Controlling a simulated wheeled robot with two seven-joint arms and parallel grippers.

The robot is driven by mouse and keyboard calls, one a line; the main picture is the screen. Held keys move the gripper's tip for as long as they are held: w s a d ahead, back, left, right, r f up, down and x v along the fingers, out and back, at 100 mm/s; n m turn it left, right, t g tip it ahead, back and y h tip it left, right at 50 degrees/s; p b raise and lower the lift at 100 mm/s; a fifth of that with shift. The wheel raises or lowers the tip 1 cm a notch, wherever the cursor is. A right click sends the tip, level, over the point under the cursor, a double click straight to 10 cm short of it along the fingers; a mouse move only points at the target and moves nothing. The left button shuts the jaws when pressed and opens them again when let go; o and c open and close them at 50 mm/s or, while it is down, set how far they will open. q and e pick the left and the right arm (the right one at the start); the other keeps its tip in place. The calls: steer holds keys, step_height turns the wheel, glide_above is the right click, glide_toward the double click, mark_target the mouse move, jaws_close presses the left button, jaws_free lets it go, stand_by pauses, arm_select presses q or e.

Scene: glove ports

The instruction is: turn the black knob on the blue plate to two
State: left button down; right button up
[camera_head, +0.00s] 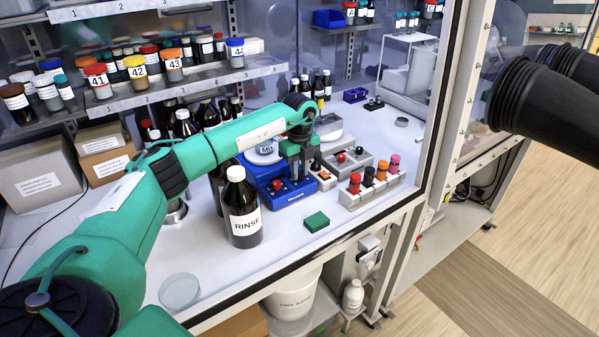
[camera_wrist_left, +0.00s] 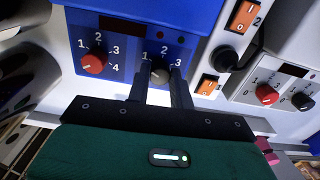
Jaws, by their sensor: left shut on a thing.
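In the left wrist view the blue plate (camera_wrist_left: 125,55) carries a red knob (camera_wrist_left: 95,62), with numbers one to four around it, and the black knob (camera_wrist_left: 160,73), with one, two and three around its top. My left gripper (camera_wrist_left: 160,82) is shut on the black knob, one finger on each side. The knob's pointer is too small to read. In the head view my left gripper (camera_head: 293,172) reaches down onto the blue unit (camera_head: 291,198), hiding the black knob. The unit's red knob (camera_head: 277,184) shows beside it. My right gripper is not in view.
A brown RINSE bottle (camera_head: 243,212) stands close left of the blue unit. A green block (camera_head: 316,222) lies in front. A grey unit (camera_wrist_left: 285,85) with red and black knobs and orange rocker switches (camera_wrist_left: 242,16) are to the right. Black sleeves (camera_head: 540,105) project at far right.

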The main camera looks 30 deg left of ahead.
arm_select(q)
steer(key=m+b, duration=0.1)
steer(key=m, duration=0.5)
steer(key=shift+b, duration=0.35)
steer(key=m+b, duration=0.1)
steer(key=m, duration=0.3)
steer(key=shift+m, duration=1.4)
steer(key=shift+r, duration=0.1)
steer(key=c, duration=1.2)
jaws_free()
steer(key=shift+c, duration=0.2)
